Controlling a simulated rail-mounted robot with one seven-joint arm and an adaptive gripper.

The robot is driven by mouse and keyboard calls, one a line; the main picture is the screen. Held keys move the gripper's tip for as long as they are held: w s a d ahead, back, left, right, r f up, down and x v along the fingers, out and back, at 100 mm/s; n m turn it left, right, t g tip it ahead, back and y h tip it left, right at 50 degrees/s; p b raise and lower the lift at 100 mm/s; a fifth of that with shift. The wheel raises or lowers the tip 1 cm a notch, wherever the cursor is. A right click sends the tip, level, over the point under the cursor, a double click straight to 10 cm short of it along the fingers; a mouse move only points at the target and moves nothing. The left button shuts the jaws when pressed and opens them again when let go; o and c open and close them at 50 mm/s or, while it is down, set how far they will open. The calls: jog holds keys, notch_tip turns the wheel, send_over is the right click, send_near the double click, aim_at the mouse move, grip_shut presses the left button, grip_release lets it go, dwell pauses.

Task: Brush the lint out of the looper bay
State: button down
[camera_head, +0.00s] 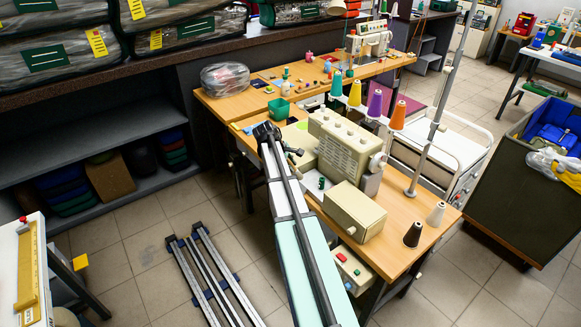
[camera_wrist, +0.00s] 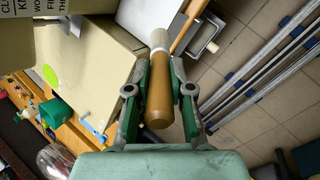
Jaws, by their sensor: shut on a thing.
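The beige sewing machine (camera_head: 345,145) stands on the wooden table in the head view, to the right of my gripper (camera_head: 288,148). In the wrist view my gripper (camera_wrist: 160,75) is shut around the brown handle of a brush (camera_wrist: 158,105). The brush's pale ferrule points away from my gripper, and its bristle end is hard to make out. Large beige surfaces (camera_wrist: 88,55), one with cut-off printed words, fill the left and upper left of the wrist view, close beside the left finger. I cannot make out the looper bay or any lint.
A beige box (camera_head: 355,212), coloured thread cones (camera_head: 376,104) and a green bin (camera_head: 279,108) stand on the table (camera_head: 410,250). A clear round bag (camera_head: 225,78) lies at its back left. Metal rails (camera_head: 208,275) lie on the floor at left. A grey tray-like part (camera_wrist: 205,45) is near the brush.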

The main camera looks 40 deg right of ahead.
jog(key=shift+r+p, duration=0.8)
jog(key=shift+r, duration=1)
